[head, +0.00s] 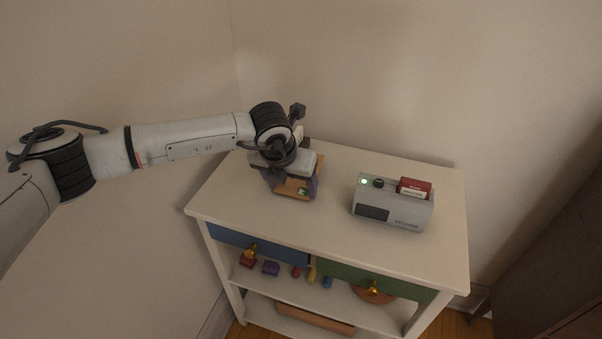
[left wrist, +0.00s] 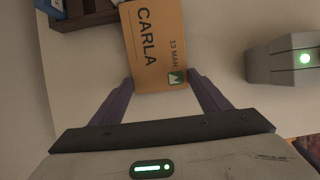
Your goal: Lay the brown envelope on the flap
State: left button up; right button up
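The brown envelope (left wrist: 158,50) shows its printed face with "CARLA", "13 MAR" and a green stamp in the left wrist view. In the head view, part of the envelope (head: 291,190) shows under my left gripper (head: 292,188), above the left part of the cabinet top. The two purple fingers of the left gripper (left wrist: 161,80) stand at the envelope's two long edges, with no clear gap. I cannot tell whether they press on it or whether it is lifted. I cannot make out a flap. My right gripper is not in view.
A grey device (head: 393,203) with a green light and red cards stands at the right on the white cabinet (head: 340,215). A dark wooden holder (left wrist: 88,14) with a blue item (left wrist: 50,7) is beside the envelope. Blue (head: 258,244) and green (head: 375,281) drawers are below. The cabinet's middle is clear.

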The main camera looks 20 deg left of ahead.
pick_arm(q)
jog(key=c, duration=0.3)
jog(key=shift+r, duration=0.1)
